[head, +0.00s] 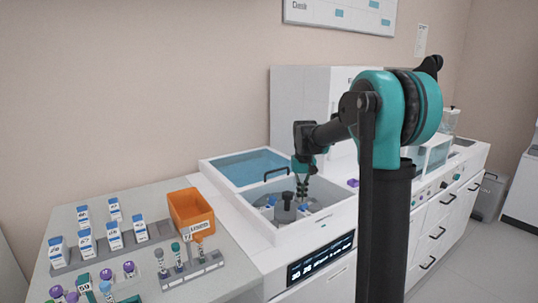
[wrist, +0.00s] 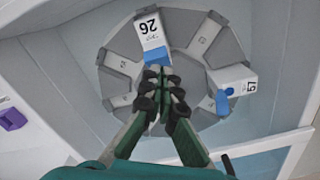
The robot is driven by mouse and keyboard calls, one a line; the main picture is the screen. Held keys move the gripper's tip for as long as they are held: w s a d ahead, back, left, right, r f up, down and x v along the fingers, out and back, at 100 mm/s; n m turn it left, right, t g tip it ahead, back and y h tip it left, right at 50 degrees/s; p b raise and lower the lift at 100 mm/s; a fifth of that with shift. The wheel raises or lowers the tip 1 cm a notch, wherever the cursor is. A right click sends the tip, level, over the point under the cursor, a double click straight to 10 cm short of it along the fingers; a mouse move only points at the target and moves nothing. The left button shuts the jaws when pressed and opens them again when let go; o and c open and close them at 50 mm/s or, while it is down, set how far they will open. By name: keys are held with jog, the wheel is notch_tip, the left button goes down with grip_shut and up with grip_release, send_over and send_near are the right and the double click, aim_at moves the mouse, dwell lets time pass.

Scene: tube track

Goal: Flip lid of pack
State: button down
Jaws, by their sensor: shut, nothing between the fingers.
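Two white packs with blue parts sit in slots of a grey rotor (wrist: 118,62) in the wrist view. One pack, marked 26 (wrist: 150,27), is just beyond my fingertips, its blue end toward them. In the head view my gripper (head: 302,190) reaches down into the open machine well, and the packs there are small and partly hidden.
The machine's bluish lid panel (head: 245,166) with a dark handle lies at the well's back left. Well walls surround my gripper. At left are an orange bin (head: 190,207), a rack of numbered white-and-blue packs (head: 113,238) and capped tubes (head: 178,255).

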jog(key=shift+s+f, duration=0.1)
jog(key=shift+f, duration=0.05)
jog(key=shift+s+d+f, duration=0.1)
jog(key=shift+d+f, duration=0.05)
jog(key=shift+f, duration=0.6)
jog(key=shift+r, duration=3.55)
